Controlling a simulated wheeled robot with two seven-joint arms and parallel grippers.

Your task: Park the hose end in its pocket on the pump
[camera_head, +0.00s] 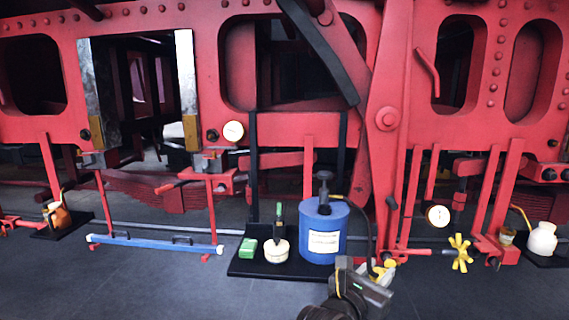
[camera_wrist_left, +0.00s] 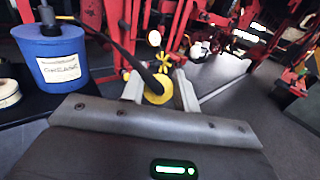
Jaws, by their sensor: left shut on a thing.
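The pump (camera_head: 323,246) is a blue cylinder with a pale label and a black handle on top, standing on a black tray (camera_head: 247,270). It also shows at the left in the left wrist view (camera_wrist_left: 62,72). A thin black hose (camera_head: 371,225) arches from its top to the right and down to my left gripper (camera_head: 380,272). In the left wrist view the fingers are shut on the yellow hose end (camera_wrist_left: 157,91), with the hose (camera_wrist_left: 128,52) running up and left. The gripper is to the right of the pump, apart from it. I cannot make out the pocket. My right gripper is out of view.
A white tub (camera_head: 277,251) with a brush and a green box (camera_head: 248,248) share the tray. A yellow handwheel (camera_head: 460,252) and a gauge (camera_head: 438,215) are to the right. Red locomotive frame (camera_head: 280,130) stands behind. The front floor is mostly clear.

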